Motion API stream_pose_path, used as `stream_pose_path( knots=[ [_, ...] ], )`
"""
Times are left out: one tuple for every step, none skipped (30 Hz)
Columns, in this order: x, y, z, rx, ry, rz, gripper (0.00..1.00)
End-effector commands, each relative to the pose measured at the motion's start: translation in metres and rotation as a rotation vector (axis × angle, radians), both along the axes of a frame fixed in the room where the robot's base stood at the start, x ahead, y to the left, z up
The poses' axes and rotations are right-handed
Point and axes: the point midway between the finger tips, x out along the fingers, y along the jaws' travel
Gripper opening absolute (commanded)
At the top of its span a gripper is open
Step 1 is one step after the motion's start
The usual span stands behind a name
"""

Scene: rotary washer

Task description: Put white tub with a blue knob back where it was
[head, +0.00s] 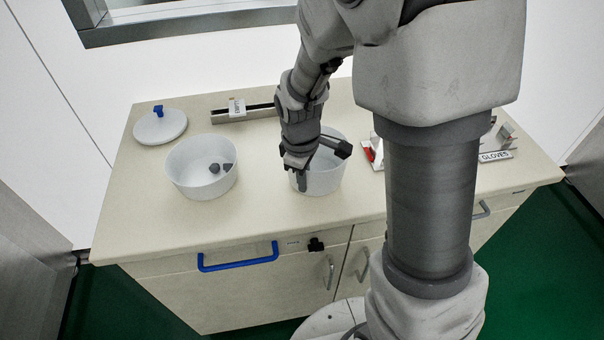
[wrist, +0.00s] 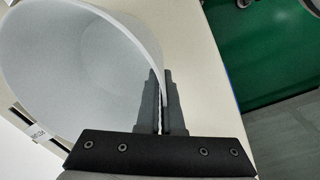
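A white round tub (head: 328,178) is at the middle of the counter, partly hidden by my arm; it also fills the left of the wrist view (wrist: 85,60) and looks empty inside. My gripper (head: 302,183) is at its near-left rim. In the wrist view the fingers (wrist: 164,78) lie close on both sides of the tub wall, shut on it. I cannot tell whether the tub is lifted. A white round lid (head: 150,128) with a blue knob (head: 158,111) lies at the back left. No blue knob shows on the tub.
A second white tub (head: 185,180) with dark grey pieces inside stands on the counter (head: 260,210) to the left. A labelled metal rail (head: 258,112) lies behind. A GLOVES sign (head: 495,156) and small items are at right. A blue drawer handle (head: 238,262) is in front.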

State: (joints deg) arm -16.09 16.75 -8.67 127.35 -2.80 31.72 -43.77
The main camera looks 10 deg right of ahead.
Motion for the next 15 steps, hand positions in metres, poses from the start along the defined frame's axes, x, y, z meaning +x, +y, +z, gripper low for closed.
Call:
stream_pose_path(
  knots=[
    [0.0003, 0.0, -0.0011, 0.0, -0.001, 0.0, 0.0],
    [0.0003, 0.0, -0.0011, 0.0, -0.001, 0.0, 0.0],
    [0.0004, 0.0001, -0.0008, 0.0, -0.001, 0.0, 0.0],
    [0.0004, 0.0001, -0.0007, 0.0, -0.001, 0.0, 0.0],
    [0.0004, 0.0001, -0.0007, 0.0, -0.001, 0.0, 0.0],
    [0.0005, 0.0, -0.0006, 0.0, -0.001, 0.0, 0.0],
    [0.0004, 0.0001, -0.0007, 0.0, -0.001, 0.0, 0.0],
    [0.0004, 0.0, -0.0012, 0.0, -0.001, 0.0, 0.0],
    [0.0003, 0.0, -0.0026, 0.0, -0.001, 0.0, 0.0],
    [0.0003, -0.0001, -0.0039, 0.0, -0.001, 0.0, 0.0],
    [0.0003, -0.0001, -0.0051, 0.0, -0.001, 0.0, 0.0],
    [0.0001, -0.0002, -0.0054, 0.0, -0.001, 0.0, 0.05],
    [0.0001, -0.0001, -0.0044, 0.0, -0.001, 0.0, 0.11],
    [0.0001, -0.0001, -0.0042, 0.0, -0.001, 0.0, 0.16],
    [0.0001, -0.0001, -0.0042, -0.001, -0.001, 0.0, 0.23]
  ],
)
